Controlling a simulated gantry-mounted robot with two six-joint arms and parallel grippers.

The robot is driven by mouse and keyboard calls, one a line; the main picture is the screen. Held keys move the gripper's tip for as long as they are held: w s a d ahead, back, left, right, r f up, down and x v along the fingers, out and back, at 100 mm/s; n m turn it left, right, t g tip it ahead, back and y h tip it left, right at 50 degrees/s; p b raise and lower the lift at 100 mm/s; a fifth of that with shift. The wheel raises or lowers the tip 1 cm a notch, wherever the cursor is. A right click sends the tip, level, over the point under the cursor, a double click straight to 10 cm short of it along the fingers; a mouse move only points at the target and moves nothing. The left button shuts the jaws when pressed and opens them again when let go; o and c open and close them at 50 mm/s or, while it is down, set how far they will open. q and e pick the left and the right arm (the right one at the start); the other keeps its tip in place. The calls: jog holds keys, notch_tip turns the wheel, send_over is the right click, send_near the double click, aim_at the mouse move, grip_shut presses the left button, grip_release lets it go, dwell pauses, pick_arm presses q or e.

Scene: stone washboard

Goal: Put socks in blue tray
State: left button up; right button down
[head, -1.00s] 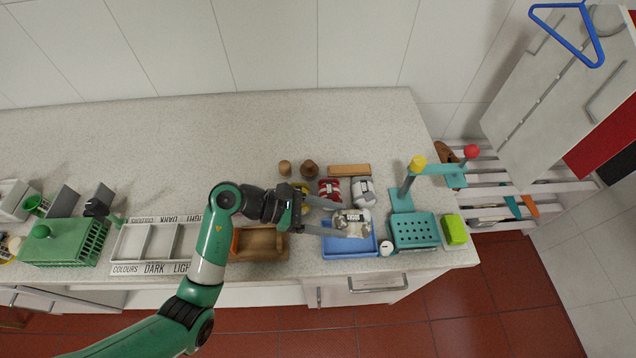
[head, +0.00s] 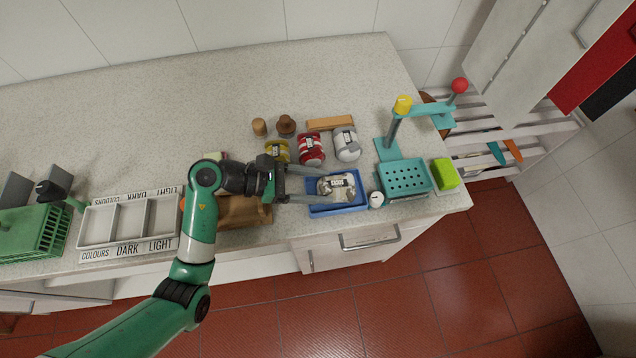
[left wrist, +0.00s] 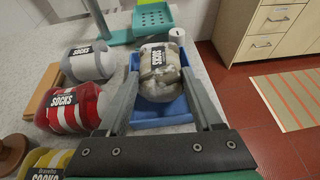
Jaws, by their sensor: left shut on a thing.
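A patterned grey-and-white socks bundle (head: 337,187) with a dark label is inside the blue tray (head: 318,209) near the counter's front edge. The left wrist view also shows this bundle (left wrist: 160,70) within the walls of the blue tray (left wrist: 150,122). My left gripper (head: 328,186) is shut on the bundle, one finger on each side. Behind the tray, a yellow socks bundle (head: 277,150), a red-and-white socks bundle (head: 311,150) and a grey-and-white socks bundle (head: 346,144) stand on the counter. My right gripper is not in view.
A teal perforated stand (head: 405,178) and a small white round item (head: 376,199) are right of the tray. A wooden block (head: 330,123) lies behind the bundles. A brown wooden item (head: 243,211) and a labelled sorting tray (head: 130,225) are to the left. The back counter is clear.

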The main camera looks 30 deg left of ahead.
pick_arm(q)
jog(key=o, duration=1.5)
jog(key=shift+o, duration=0.2)
jog(key=shift+a+r, duration=0.1)
jog(key=shift+s+a+r, duration=0.2)
jog(key=shift+s+a, duration=0.05)
jog(key=p+v, duration=0.2)
jog(key=v, duration=0.8)
jog(key=shift+s+a, duration=0.2)
jog(key=shift+s, duration=0.1)
